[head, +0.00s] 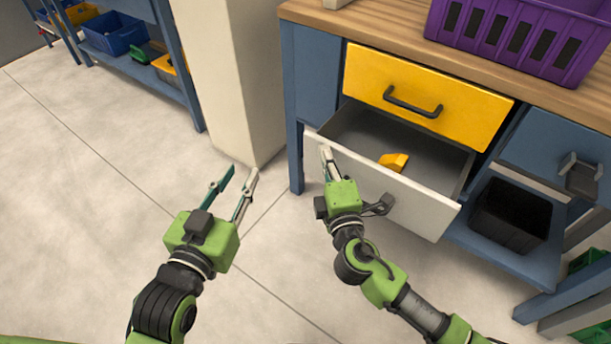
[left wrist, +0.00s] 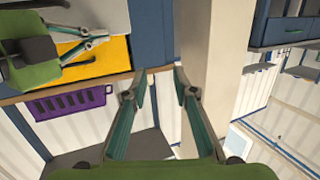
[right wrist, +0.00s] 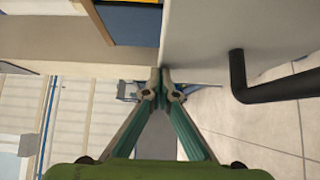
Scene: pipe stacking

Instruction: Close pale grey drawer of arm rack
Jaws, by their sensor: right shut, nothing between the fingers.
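The pale grey drawer (head: 425,212) hangs open below a shut yellow drawer (head: 425,92). An orange-yellow block (head: 394,161) lies inside it. Its front panel also shows in the right wrist view (right wrist: 205,40), with a black handle (right wrist: 240,75). My right gripper (head: 325,153) is shut and empty, its fingertips at the left part of the drawer front; I cannot tell whether they touch it. Its closed tips show in the right wrist view (right wrist: 164,88). My left gripper (head: 240,172) is open and empty, left of the drawer over the floor; its spread fingers show in the left wrist view (left wrist: 160,85).
The rack has a wooden top (head: 385,25) bearing a purple crate (head: 515,38). A black bin (head: 510,215) sits on the lower shelf at right. A pale pillar (head: 228,70) stands left of the rack. The floor (head: 90,200) at left is clear.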

